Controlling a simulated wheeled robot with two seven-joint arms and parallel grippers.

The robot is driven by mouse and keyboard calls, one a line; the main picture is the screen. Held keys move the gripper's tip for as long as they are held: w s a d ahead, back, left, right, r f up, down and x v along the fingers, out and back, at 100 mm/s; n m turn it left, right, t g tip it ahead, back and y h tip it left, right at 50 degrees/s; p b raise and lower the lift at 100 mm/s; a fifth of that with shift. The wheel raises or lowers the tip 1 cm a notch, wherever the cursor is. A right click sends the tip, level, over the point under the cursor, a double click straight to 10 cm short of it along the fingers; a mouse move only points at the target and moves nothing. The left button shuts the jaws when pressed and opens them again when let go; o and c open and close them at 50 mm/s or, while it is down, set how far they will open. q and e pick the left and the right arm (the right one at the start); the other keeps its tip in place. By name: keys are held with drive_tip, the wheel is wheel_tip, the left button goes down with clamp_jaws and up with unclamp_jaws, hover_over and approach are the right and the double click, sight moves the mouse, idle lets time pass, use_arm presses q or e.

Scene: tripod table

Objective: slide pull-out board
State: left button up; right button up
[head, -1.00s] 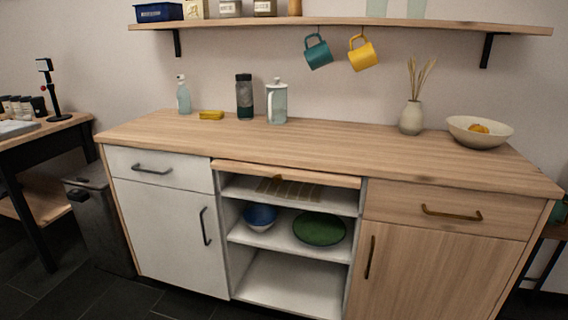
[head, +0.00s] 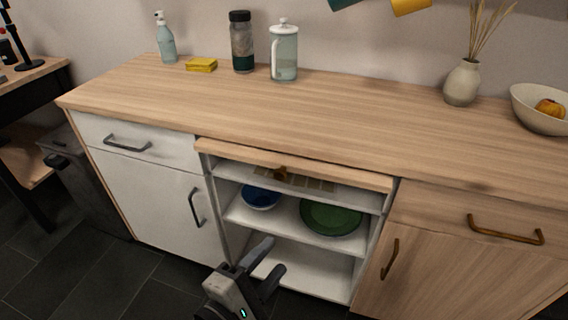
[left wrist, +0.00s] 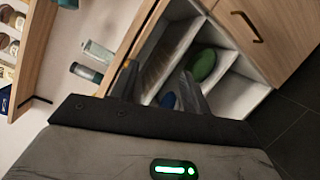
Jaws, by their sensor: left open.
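The pull-out board (head: 330,171) is a thin light-wood slab just under the countertop, above the open middle shelves. My left gripper (head: 267,259) is open and empty, below the board and in front of the lower shelf in the head view. Its two fingers also show in the left wrist view (left wrist: 160,88), pointing toward the shelves. My right gripper is in neither view.
The open shelves hold a blue bowl (head: 260,197) and a green plate (head: 331,216). A white door (head: 157,204) stands left and a wooden door (head: 460,262) right, both with protruding handles. The countertop (head: 300,110) is clear in the middle; bottles and a sponge stand behind.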

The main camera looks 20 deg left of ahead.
use_arm(q)
drive_tip(key=w+a+r+n+t+y+p, duration=0.15)
drive_tip(key=a+n+y, duration=0.25)
drive_tip(key=n, duration=1)
drive_tip(key=n+p, duration=0.3)
approach(279, 176)
drive_tip(key=shift+y, duration=0.4)
drive_tip(key=w, duration=0.9)
drive_tip(key=shift+d+r, duration=0.1)
drive_tip(key=shift+d, duration=0.3)
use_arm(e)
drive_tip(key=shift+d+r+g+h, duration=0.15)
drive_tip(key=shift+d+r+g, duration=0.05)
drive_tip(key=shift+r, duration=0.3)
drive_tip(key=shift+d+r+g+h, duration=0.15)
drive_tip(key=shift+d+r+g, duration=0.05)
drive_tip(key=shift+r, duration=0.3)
